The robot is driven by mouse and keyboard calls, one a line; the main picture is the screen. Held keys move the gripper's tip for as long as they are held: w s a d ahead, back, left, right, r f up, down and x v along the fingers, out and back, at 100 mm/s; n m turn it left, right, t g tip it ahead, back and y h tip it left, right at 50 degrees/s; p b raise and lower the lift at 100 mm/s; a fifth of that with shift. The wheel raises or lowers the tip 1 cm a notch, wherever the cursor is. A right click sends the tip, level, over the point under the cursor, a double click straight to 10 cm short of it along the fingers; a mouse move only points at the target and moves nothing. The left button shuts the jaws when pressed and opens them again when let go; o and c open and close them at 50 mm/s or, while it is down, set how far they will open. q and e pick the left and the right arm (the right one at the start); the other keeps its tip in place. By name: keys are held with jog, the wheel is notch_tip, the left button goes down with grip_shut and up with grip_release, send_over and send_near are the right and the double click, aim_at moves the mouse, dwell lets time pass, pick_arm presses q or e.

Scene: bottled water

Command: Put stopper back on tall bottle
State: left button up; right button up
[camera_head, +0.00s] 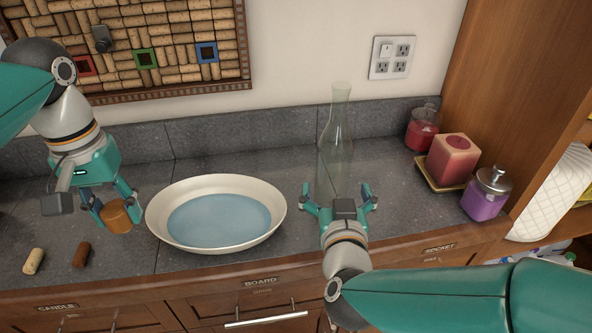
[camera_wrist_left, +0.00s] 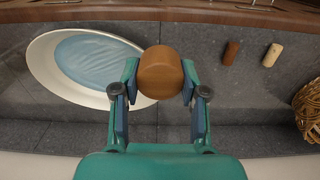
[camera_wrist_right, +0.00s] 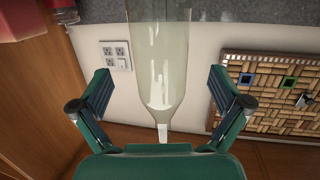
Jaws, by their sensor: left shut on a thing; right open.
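The left wrist view shows the stopper (camera_wrist_left: 160,72) between both fingertips.
A white bowl (camera_head: 160,222) of water lies between the grippers. Two corks (camera_head: 34,261) (camera_head: 82,254) lie at the front left. A red candle (camera_head: 453,158), a red jar (camera_head: 423,128) and a purple jar (camera_head: 486,194) stand right of the bottle.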

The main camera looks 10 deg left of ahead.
aim_at(333, 172)
pick_arm(q)
jog(key=shift+r, duration=0.1)
pick_arm(e)
jog(key=shift+w+f, duration=0.1)
jog(key=shift+w, duration=0.5)
pick_arm(q)
jog(key=shift+r+p, duration=0.75)
pick_arm(e)
jog(key=shift+x, duration=2.6)
jog(key=c, duration=1.7)
jog(key=shift+o, duration=0.2)
